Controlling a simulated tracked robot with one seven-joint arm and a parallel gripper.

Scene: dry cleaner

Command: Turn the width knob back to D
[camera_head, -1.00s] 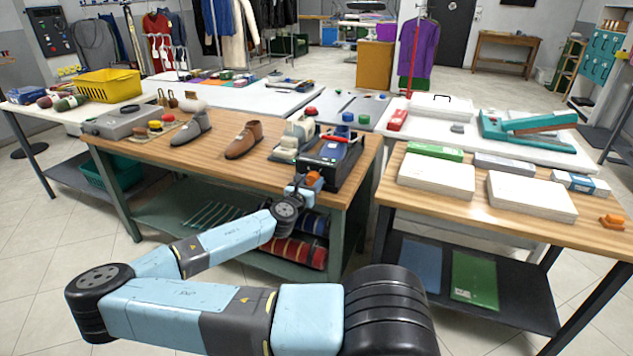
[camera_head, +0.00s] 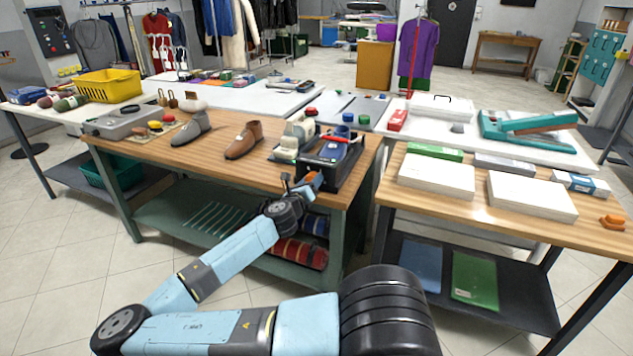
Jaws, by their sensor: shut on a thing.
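A black machine (camera_head: 347,172) with a blue top part and a red bar stands at the right front corner of the wooden workbench (camera_head: 222,168). My gripper (camera_head: 304,181) is at the machine's front left lower edge, with an orange part showing beside the jaws. It is shut on what appears to be the width knob, which the jaws and wrist mostly hide. The knob's setting and any letters, including D, are too small or covered to read.
A cream and green device (camera_head: 298,137) stands just left of the machine. A brown shoe (camera_head: 244,140) and a grey shoe (camera_head: 192,128) stand further left. Rolls (camera_head: 298,252) lie on the shelf below. White boxes (camera_head: 437,176) lie on the right table.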

